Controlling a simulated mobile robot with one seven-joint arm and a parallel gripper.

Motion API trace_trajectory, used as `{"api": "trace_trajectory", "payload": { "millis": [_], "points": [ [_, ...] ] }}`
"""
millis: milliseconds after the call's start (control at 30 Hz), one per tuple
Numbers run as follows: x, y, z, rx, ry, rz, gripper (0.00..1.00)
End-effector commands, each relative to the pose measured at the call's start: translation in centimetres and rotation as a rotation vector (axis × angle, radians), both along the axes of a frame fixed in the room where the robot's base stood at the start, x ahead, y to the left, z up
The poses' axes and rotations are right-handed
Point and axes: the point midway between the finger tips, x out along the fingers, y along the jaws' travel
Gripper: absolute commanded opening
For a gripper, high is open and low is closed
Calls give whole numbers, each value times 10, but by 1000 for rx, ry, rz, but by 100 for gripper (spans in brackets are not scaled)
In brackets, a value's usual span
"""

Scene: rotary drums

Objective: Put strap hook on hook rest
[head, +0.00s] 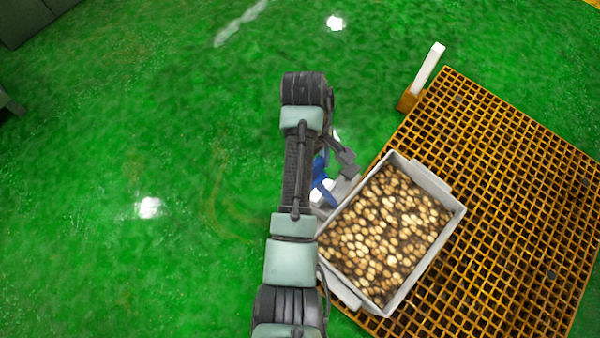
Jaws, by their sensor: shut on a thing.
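My arm reaches up the middle of the picture and bends back down. My gripper (346,168) is at the left edge of the crate, partly hidden by the arm. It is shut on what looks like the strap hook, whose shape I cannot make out. Blue and white parts (321,190) show just left of the gripper, partly behind the arm; I cannot tell whether they belong to the strap hook. A white upright bar on an orange foot (427,70) stands at the upper left corner of the orange grating; I cannot tell whether it is the hook rest.
A grey crate (437,256) full of round, brown and pale produce sits on the orange grating (520,200), close to my gripper. The green floor (120,130) is open to the left. Dark grey equipment (28,20) shows at the upper left.

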Motion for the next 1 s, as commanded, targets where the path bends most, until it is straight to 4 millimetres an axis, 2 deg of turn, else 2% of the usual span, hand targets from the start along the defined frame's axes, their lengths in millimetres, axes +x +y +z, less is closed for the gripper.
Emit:
{"api": "trace_trajectory", "payload": {
  "millis": [33, 300, 500, 667, 767, 1000],
  "points": [
    [-8, -2, -12, -1, 3, 123, 0],
    [-39, 2, -48, 2, 3, 815, 0],
    [-56, 10, -63, 3, 1, 1192, 0],
    [-63, 14, -69, 3, 1, 1336, 0],
    [-64, 15, -80, 3, 3, 1366, 0],
    [-64, 15, -145, 5, 4, 1367, 0]
  ]
}}
